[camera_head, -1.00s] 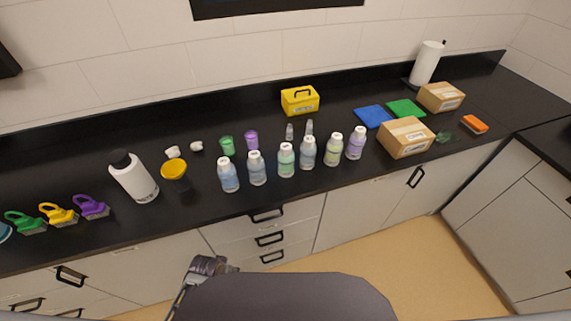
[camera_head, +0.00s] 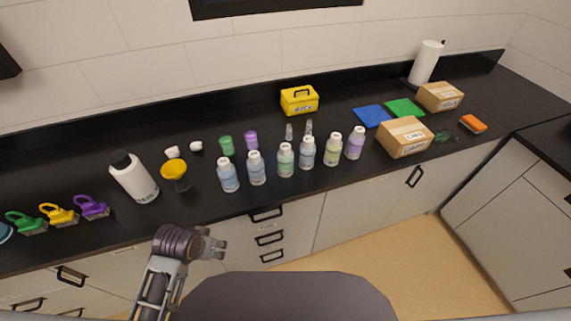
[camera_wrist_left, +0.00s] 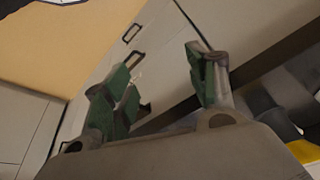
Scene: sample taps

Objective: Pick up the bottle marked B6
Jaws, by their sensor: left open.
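A row of several white-capped bottles stands upright along the counter in the head view. From left they include a blue one (camera_head: 228,176), another blue one (camera_head: 256,169), a green one (camera_head: 286,161), a blue one (camera_head: 307,153), a pale green one (camera_head: 333,150) and a purple one (camera_head: 355,144). Their labels are too small to read, so I cannot tell which is B6. My left gripper (camera_head: 220,244) is in front of the counter, below its edge and apart from the bottles. In the left wrist view its fingers (camera_wrist_left: 165,88) are spread and empty. My right gripper is out of view.
A large white bottle (camera_head: 134,177) and a yellow-topped container (camera_head: 175,174) stand left of the row. Green (camera_head: 226,145) and purple (camera_head: 251,140) cups, a yellow box (camera_head: 299,100) and small clear vials are behind it. A cardboard box (camera_head: 405,137) is to the right.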

